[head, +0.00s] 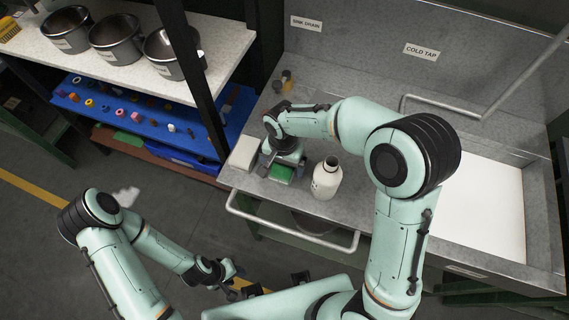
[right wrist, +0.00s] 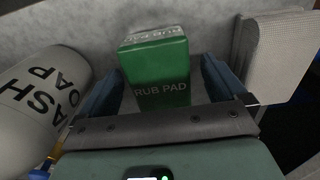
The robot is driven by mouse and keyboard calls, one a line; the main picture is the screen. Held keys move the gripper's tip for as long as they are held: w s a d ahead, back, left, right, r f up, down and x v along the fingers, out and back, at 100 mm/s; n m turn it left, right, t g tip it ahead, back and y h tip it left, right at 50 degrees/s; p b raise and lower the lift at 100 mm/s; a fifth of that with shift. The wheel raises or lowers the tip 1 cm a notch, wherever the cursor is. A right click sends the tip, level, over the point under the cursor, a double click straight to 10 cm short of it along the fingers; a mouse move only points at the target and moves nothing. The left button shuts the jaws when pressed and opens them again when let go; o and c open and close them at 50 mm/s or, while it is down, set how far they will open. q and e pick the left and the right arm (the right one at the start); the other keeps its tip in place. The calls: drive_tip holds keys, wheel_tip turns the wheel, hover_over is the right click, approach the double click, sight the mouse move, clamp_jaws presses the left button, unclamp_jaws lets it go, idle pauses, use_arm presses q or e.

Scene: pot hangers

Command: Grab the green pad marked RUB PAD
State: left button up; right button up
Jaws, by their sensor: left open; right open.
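The green pad marked RUB PAD (head: 282,173) is on the grey sink counter (head: 300,200), left of a white bottle. In the right wrist view the pad (right wrist: 160,85) stands with its lettered face toward me. My right gripper (head: 279,167) is over it, open; its two blue fingers (right wrist: 163,72) are on either side of the pad, with small gaps visible. My left gripper (head: 236,281) is open and empty, low over the floor. In the head view part of the pad is hidden under my right gripper.
The white bottle (head: 327,179) stands close right of the gripper; its WASH SOAP label shows in the right wrist view (right wrist: 38,100). A pale block (head: 243,153) is close on the left. A rail (head: 290,232) runs along the counter front. Shelves with pots (head: 115,38) stand left.

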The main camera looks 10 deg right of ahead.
drive_tip(key=shift+f, duration=0.5)
drive_tip(key=shift+c, duration=0.3)
drive_tip(key=c, duration=1)
drive_tip(key=shift+r, duration=0.15)
